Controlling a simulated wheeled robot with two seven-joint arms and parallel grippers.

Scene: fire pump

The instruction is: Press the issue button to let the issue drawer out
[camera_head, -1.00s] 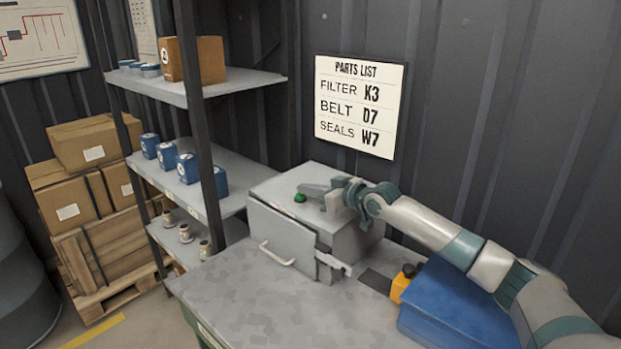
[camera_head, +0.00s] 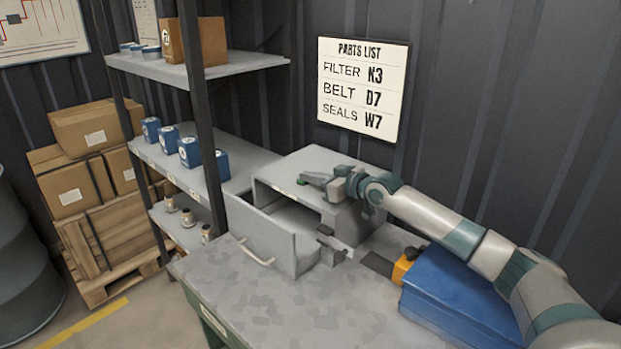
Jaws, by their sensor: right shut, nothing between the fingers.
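The grey issue box (camera_head: 310,163) stands on the bench under the parts list. Its issue drawer (camera_head: 287,240) is out at the front, with its handle (camera_head: 257,252) towards the bench's front edge. The opening behind the drawer front shows, but I cannot see any contents. My right gripper (camera_head: 304,180) is shut and empty over the box's top, its fingertips pointing left. The green issue button is not visible now; the gripper covers its place. I cannot tell whether the fingers touch it. My left gripper is not in view.
A parts list (camera_head: 362,88) hangs on the wall behind. A blue case (camera_head: 462,296) and a yellow-black item (camera_head: 403,266) lie right of the box. A shelf rack (camera_head: 225,165) with blue boxes stands left. The bench front (camera_head: 270,305) is clear.

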